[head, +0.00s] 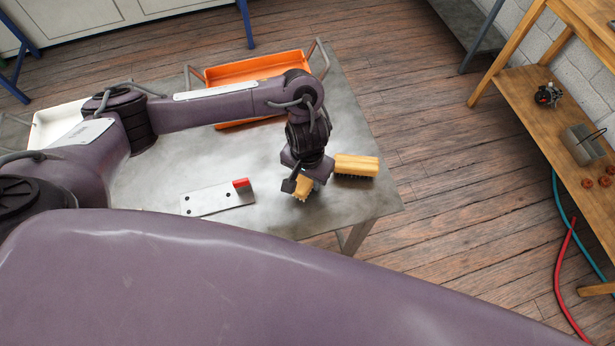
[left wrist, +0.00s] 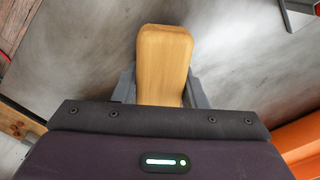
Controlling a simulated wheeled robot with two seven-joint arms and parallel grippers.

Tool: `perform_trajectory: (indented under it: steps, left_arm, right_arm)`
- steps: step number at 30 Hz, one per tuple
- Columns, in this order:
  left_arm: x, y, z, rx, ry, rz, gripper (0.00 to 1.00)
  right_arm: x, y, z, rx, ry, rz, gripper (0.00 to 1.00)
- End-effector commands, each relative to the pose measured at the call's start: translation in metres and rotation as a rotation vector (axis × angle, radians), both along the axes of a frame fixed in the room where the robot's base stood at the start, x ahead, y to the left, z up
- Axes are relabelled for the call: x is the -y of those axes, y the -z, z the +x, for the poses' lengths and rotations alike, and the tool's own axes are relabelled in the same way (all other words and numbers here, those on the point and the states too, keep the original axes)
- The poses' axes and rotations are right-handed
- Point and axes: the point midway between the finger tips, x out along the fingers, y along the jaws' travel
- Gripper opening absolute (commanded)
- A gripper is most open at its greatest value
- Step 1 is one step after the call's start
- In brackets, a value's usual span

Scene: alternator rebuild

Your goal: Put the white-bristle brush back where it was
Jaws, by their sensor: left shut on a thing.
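My left gripper (head: 304,180) is over the right front part of the grey metal table and is shut on a wooden brush (head: 304,188). In the left wrist view the rounded wooden end of this brush (left wrist: 164,60) sticks out from between the fingers. Its bristle colour cannot be made out. A second wooden brush (head: 356,165) lies on the table just right of the gripper, near the table's right edge. Whether the held brush touches the table is unclear. My right gripper is not in view.
The grey metal table (head: 345,110) carries an orange tray (head: 255,67) at the back, a white tray (head: 55,123) at the left and a metal plate with a red block (head: 218,198) left of the gripper. A wooden bench (head: 545,90) with small parts stands at the right.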

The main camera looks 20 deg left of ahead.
Motion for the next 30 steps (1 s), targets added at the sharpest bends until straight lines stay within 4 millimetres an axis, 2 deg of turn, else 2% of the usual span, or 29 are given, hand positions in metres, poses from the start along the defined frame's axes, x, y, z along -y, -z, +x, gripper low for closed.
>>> perform_trajectory:
  steps: [8, 9, 14, 24, 30]
  left_arm:
    - [0.0, 0.001, 0.0, 0.0, -0.001, 0.0, 0.2]
    - [0.0, 0.002, 0.0, 0.0, -0.001, 0.0, 0.39]
    - [0.0, 0.002, 0.0, 0.0, 0.0, 0.0, 0.6]
    - [0.0, -0.002, 0.001, 0.002, 0.001, -0.001, 0.6]
    - [0.0, -0.037, 0.002, 0.006, 0.003, 0.001, 0.6]
  right_arm:
    - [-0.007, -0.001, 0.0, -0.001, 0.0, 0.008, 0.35]
    - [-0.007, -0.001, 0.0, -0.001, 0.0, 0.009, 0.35]
    - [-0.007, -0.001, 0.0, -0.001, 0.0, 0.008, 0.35]
    - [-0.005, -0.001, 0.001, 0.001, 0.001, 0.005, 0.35]
    - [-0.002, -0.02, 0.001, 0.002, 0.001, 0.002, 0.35]
